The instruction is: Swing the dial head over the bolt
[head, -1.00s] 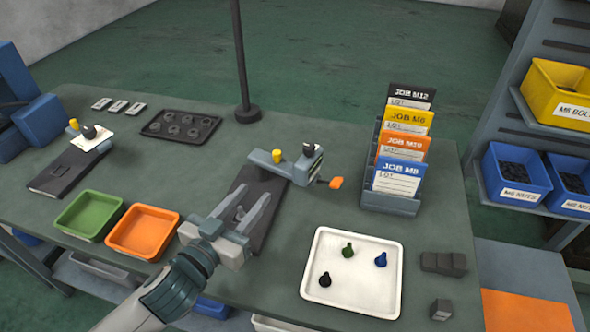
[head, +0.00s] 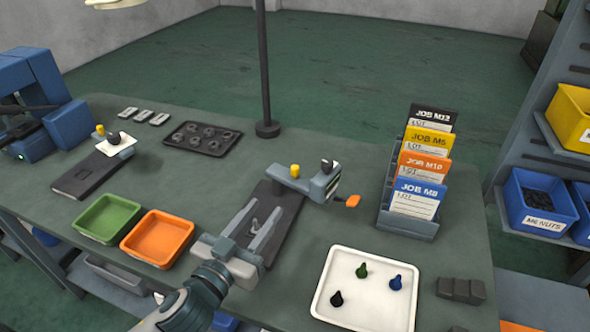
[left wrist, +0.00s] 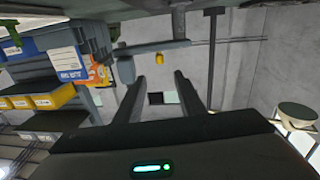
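The dial gauge stand has a dark base plate (head: 283,228) and a grey swing arm (head: 283,175) with a yellow knob (head: 295,170). Its dial head (head: 325,182) points right, off the plate, with an orange tab (head: 352,201) at its end. A small grey piece (head: 254,224) shows on the plate between my fingers; I cannot tell if it is the bolt. My left gripper (head: 268,207) is open and empty above the plate, short of the swing arm. The left wrist view shows the fingers apart, with the yellow knob (left wrist: 159,57) beyond them. My right gripper is out of view.
A green tray (head: 108,219) and an orange tray (head: 157,238) lie left of my gripper. A white tray (head: 345,310) with three coloured pieces is at the front right. A job card rack (head: 407,226) stands right of the dial head. A thin post (head: 265,80) rises behind.

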